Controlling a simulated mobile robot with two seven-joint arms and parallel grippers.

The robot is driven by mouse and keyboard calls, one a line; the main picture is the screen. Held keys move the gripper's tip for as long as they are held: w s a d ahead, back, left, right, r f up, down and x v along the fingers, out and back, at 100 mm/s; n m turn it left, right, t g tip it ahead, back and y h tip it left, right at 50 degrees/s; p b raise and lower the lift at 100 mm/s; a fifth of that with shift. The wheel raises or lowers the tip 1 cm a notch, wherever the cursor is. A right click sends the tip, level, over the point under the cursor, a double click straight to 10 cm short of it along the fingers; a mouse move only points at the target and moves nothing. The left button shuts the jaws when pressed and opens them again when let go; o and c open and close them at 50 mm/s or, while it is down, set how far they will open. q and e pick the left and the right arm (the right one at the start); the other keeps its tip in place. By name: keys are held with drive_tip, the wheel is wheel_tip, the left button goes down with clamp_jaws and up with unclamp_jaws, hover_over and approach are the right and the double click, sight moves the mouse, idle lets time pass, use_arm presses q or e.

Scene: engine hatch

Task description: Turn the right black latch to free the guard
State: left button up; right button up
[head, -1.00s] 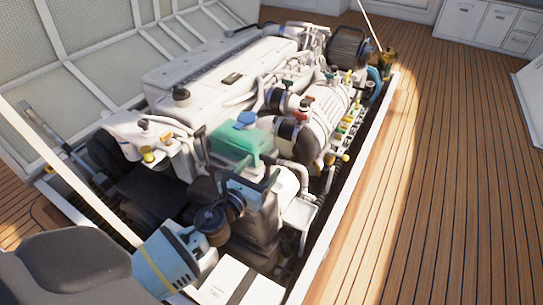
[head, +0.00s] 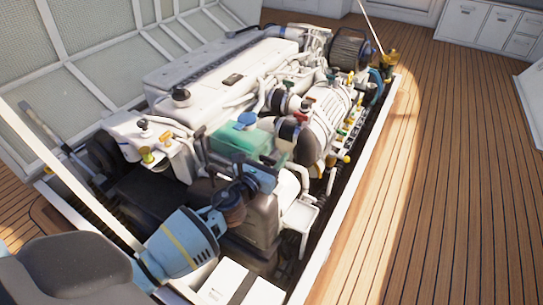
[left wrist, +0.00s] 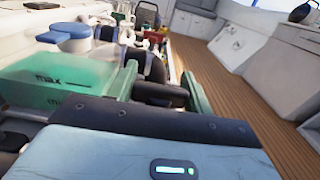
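My left gripper (head: 240,152) reaches in from the lower left over the near end of the engine. Its two fingers are spread apart, close to the translucent green tank with the blue cap (head: 246,122). In the left wrist view the open fingers (left wrist: 160,85) stand on either side of a black part (left wrist: 160,93), with a dark rounded part behind it. I cannot tell whether this black part is the right latch or whether the fingers touch it. The guard is not clearly distinguishable. My right gripper is not in view.
The white engine (head: 225,70) fills the open hatch. The green tank (left wrist: 45,85) is left of the fingers in the left wrist view. Coloured caps and valves line the engine's right side. A white hatch edge (head: 345,195) borders clear wooden deck (head: 440,170).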

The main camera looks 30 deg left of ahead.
use_arm(q)
drive_tip(key=c, duration=0.5)
drive_tip(key=shift+o, duration=0.2)
